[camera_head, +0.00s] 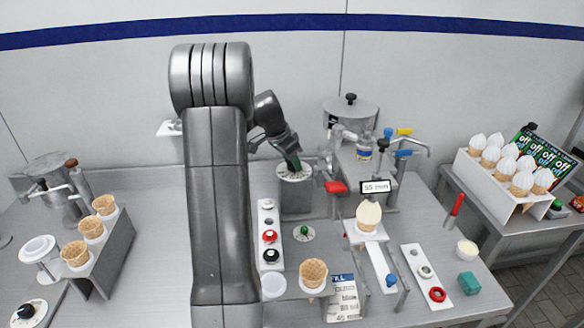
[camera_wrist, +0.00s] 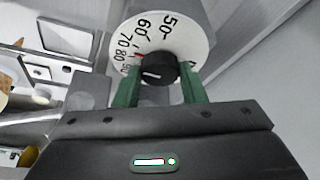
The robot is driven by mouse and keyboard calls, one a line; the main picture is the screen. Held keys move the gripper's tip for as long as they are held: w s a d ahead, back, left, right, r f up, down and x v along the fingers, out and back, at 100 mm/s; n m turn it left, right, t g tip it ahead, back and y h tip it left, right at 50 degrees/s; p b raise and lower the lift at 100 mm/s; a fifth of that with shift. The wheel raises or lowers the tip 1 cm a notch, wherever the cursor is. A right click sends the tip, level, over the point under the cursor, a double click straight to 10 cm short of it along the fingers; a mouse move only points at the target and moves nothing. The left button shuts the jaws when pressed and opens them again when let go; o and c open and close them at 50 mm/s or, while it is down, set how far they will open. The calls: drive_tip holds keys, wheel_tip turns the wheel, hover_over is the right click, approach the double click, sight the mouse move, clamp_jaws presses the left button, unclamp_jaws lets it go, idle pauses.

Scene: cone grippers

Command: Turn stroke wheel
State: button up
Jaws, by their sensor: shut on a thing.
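The stroke wheel is a white numbered dial (camera_wrist: 190,42) with a black knob (camera_wrist: 157,70) at its centre. In the head view the dial (camera_head: 283,176) lies on top of a grey block, partly covered by my gripper (camera_head: 294,163). In the wrist view the green fingers of my gripper (camera_wrist: 160,72) are on either side of the knob and shut on it. Numbers from 50 to 90 show, with a red mark near the knob's upper left. A small display (camera_head: 376,186) reads 55 mm.
A strip with red and black buttons (camera_head: 269,237) stands in front of the dial block. A machine with a filled cone (camera_head: 368,215) and coloured taps is to the right. Empty cones (camera_head: 93,228) stand in a rack at left; filled cones (camera_head: 497,155) stand in a white tray at right.

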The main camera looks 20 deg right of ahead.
drive_tip(key=shift+w+m+g+b, duration=0.15)
drive_tip(key=shift+m+g+b, duration=0.45)
drive_tip(key=shift+m, duration=0.7)
drive_tip(key=o, duration=1)
drive_tip(key=shift+r, duration=0.1)
drive_tip(key=b+v, duration=0.1)
drive_tip(key=v, duration=1.2)
drive_tip(key=shift+a+r, duration=0.2)
drive_tip(key=shift+r, duration=0.05)
drive_tip(key=shift+f, duration=0.1)
